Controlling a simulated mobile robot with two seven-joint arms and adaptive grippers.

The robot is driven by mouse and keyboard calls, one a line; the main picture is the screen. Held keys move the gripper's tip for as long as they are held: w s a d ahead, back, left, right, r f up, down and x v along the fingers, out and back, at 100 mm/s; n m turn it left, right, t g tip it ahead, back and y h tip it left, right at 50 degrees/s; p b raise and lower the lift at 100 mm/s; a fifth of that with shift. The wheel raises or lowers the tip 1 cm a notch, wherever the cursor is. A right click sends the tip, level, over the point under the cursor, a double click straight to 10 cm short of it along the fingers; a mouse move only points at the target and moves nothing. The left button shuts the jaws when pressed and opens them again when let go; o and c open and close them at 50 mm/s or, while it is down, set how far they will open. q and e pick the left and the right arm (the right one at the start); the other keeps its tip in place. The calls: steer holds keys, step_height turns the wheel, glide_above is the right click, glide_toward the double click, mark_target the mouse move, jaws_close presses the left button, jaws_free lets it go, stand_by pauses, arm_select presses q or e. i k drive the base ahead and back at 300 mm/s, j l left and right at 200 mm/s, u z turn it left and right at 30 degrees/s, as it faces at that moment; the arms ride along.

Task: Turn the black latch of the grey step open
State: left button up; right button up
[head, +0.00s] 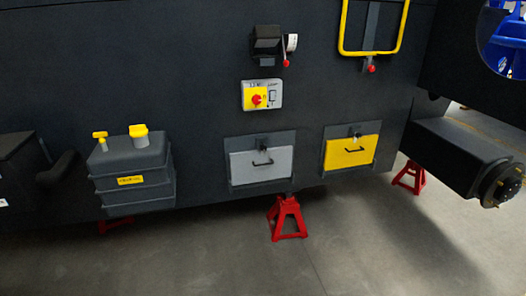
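The grey step (262,167) is a light grey panel set in a dark frame, low on the dark chassis wall, just right of the middle in the head view. It has a dark bar handle on its face. The black latch (262,144) sits at its top edge, centred above the handle. It is small and dark against the dark frame, so its exact turn is hard to tell. The panel looks shut and flush in its frame. Neither of my grippers is in view.
A yellow step (350,153) with its own latch is to the right. A switch box (262,95) with a red knob is above. A dark tank (134,175) with yellow caps juts out at left. A red jack stand (287,219) stands below. The floor in front is clear.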

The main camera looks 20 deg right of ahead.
mark_target(263, 147)
steer(key=i+l, duration=0.2)
steer(key=l, duration=0.2)
steer(key=i+l+u, duration=0.15)
steer(key=l, duration=0.2)
steer(key=i+l, duration=0.2)
steer(key=l, duration=0.2)
steer(key=i+l+u, duration=0.1)
steer(key=l, duration=0.3)
steer(key=i+l+u, duration=0.1)
steer(key=i+l, duration=0.15)
steer(key=l, duration=0.2)
steer(key=i+l, duration=0.15)
steer(key=l, duration=0.25)
steer(key=i+l+u, duration=0.15)
steer(key=l, duration=0.3)
steer(key=i+l, duration=0.15)
steer(key=l, duration=0.25)
